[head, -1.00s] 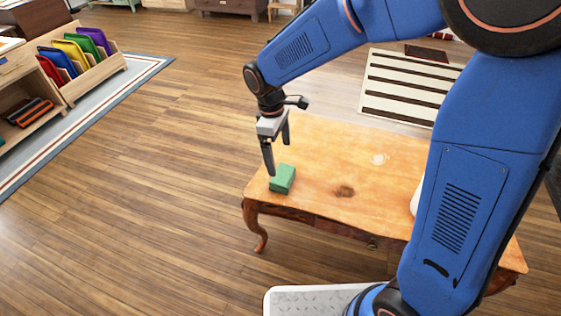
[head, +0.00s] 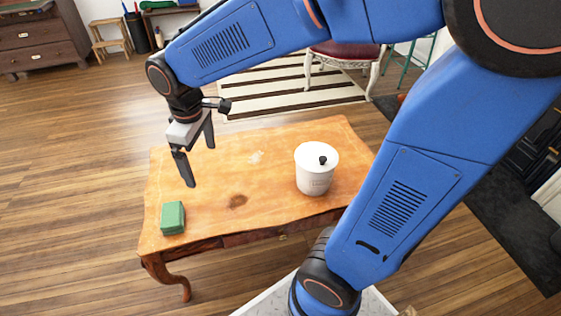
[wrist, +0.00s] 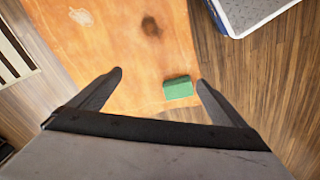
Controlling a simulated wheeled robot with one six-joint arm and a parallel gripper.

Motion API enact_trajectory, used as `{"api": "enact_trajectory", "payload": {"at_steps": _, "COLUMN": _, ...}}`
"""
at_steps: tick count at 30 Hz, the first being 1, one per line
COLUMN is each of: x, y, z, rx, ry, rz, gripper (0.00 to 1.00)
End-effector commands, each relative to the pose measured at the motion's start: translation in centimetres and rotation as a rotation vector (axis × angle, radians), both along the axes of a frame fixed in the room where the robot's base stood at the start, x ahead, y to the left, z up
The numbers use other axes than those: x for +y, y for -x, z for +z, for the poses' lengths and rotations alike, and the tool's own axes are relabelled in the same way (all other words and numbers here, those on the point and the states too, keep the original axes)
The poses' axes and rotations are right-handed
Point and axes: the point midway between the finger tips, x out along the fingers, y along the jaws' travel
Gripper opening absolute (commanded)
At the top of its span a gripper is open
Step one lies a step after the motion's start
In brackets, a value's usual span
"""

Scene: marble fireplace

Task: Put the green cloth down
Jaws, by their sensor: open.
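The green cloth (head: 173,218) is a small folded block lying on the wooden table (head: 262,183), near its left front corner. In the wrist view the cloth (wrist: 178,88) lies on the tabletop close to the right finger, with nothing gripping it. My gripper (head: 201,160) is open and empty, above the table and up and to the right of the cloth in the head view. Its two fingers also show spread apart in the wrist view (wrist: 159,80).
A pale mark and a dark knot show on the tabletop. A striped rug (head: 285,93) and a red-seated chair (head: 345,52) are behind. Wooden floor is clear at left.

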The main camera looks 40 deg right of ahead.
Motion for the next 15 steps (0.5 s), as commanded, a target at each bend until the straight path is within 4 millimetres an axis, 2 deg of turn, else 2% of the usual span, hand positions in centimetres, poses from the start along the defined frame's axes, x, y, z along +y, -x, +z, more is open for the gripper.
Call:
{"api": "enact_trajectory", "payload": {"at_steps": 1, "x": -1.4, "y": 0.9, "z": 0.8, "rx": -0.021, "ry": -0.014, "rz": -0.048, "gripper": 0.96}}
{"api": "enact_trajectory", "payload": {"at_steps": 6, "x": -5.1, "y": 3.8, "z": 2.4, "rx": -0.079, "ry": -0.053, "rz": -0.195, "gripper": 0.96}}
{"api": "enact_trajectory", "payload": {"at_steps": 15, "x": -10.4, "y": 9.6, "z": 3.8, "rx": -0.182, "ry": -0.121, "rz": -0.454, "gripper": 0.96}}
